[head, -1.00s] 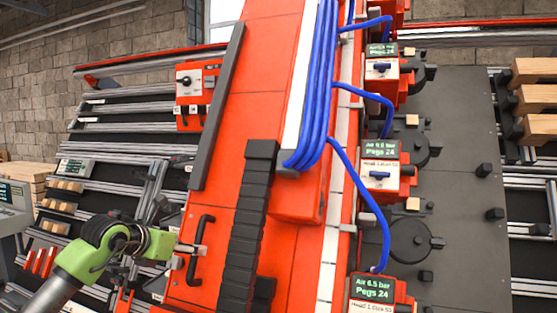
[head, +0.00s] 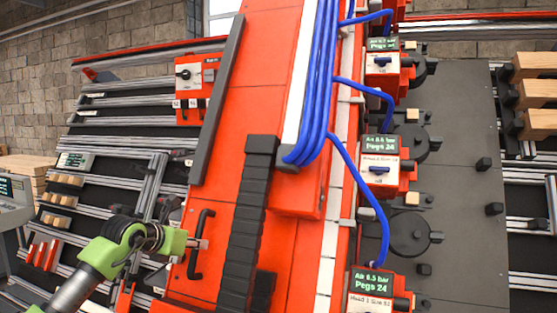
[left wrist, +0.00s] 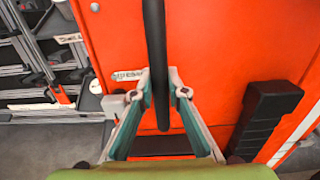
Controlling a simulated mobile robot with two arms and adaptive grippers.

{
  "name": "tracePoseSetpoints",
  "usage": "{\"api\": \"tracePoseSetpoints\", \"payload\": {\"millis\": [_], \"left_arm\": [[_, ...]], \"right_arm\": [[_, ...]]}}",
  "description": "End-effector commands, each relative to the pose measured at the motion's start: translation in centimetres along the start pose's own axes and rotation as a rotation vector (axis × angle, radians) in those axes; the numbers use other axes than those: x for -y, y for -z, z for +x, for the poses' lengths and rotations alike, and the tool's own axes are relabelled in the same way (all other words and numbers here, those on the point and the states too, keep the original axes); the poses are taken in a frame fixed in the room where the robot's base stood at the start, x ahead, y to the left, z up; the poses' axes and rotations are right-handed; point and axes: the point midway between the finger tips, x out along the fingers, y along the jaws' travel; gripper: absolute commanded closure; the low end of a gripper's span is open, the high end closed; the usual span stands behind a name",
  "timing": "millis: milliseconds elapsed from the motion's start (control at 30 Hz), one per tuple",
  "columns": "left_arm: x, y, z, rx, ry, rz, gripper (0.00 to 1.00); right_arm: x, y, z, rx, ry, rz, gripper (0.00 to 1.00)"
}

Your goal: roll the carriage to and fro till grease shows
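The red carriage (head: 228,222) of the gantry stands tilted across the middle of the head view. A black bar handle (head: 195,262) is fixed on its lower left face. My left gripper (head: 202,244) reaches the handle from the left. In the left wrist view the handle (left wrist: 154,50) runs upright between the two fingers, whose tips (left wrist: 159,84) sit close on both sides of it; they look shut on it. No grease can be made out. My right gripper is not in view.
Blue hoses (head: 318,90) run down the carriage front beside a black cable chain (head: 245,215). Red head units with displays (head: 380,145) stand to the right, over a dark plate (head: 460,220). Aluminium rails (head: 120,145) lie at left. Timber blocks (head: 540,66) lie at far right.

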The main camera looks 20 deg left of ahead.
Motion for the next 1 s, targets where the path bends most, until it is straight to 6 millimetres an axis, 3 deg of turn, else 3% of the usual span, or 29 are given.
{"api": "tracePoseSetpoints", "payload": {"millis": [567,1000], "left_arm": [[0.1,0.0,0.0,0.000,0.000,0.000,1.00],[3.0,0.2,0.2,-0.004,0.013,0.001,1.00]], "right_arm": [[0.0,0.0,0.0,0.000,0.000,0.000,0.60],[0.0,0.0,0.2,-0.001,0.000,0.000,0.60]]}}
